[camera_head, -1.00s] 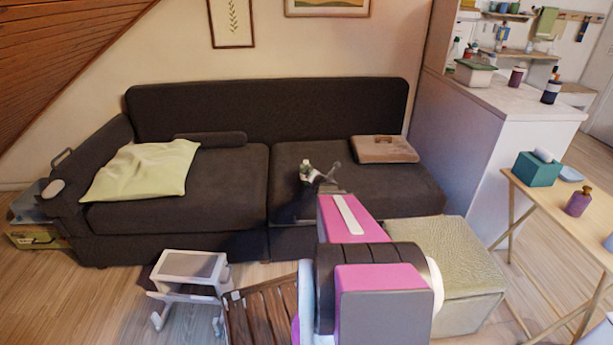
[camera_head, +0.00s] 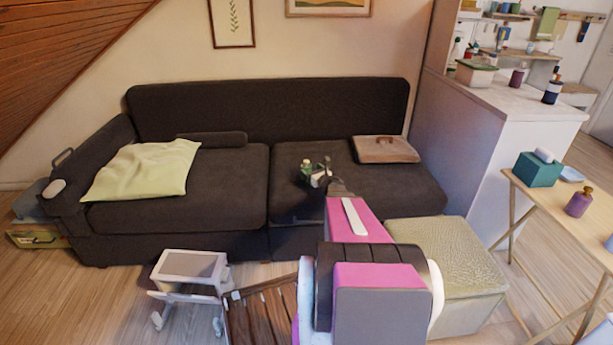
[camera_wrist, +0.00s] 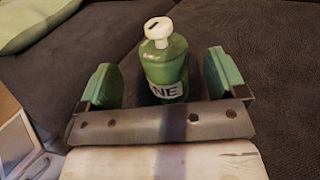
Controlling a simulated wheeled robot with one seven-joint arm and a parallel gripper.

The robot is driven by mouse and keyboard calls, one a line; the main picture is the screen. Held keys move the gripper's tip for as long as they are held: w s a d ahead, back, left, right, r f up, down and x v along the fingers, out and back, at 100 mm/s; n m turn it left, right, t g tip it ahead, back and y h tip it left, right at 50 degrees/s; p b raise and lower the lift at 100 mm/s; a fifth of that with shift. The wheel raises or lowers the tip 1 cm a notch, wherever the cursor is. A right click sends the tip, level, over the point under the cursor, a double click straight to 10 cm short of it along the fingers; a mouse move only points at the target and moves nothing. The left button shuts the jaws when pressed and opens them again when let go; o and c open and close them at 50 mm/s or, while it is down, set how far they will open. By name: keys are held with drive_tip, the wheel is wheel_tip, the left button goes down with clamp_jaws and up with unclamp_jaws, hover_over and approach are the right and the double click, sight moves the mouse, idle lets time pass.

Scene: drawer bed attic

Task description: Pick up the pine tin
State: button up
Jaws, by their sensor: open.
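The pine tin (camera_wrist: 168,65) is a green container with a white cap and a pale label whose visible letters read "NE". It stands upright on the dark sofa seat. In the head view the tin (camera_head: 306,168) is small, just left of my gripper (camera_head: 321,178). In the wrist view my gripper (camera_wrist: 163,80) is open, with one green-padded finger on each side of the tin. Gaps show between the tin and both fingers.
A yellow-green cushion (camera_head: 145,170) lies on the sofa's left seat. A brown folded item (camera_head: 385,149) lies at the right of the sofa (camera_head: 190,217). A green ottoman (camera_head: 450,255) and a small white step stool (camera_head: 190,270) stand in front.

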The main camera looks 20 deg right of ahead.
sight(303, 164)
drive_tip(key=x, duration=0.4)
drive_tip(key=shift+w+d+f, duration=0.15)
drive_tip(key=shift+d, duration=0.05)
drive_tip(key=shift+w+a, duration=0.2)
drive_tip(key=shift+w, duration=0.25)
drive_tip(key=c, duration=1.1)
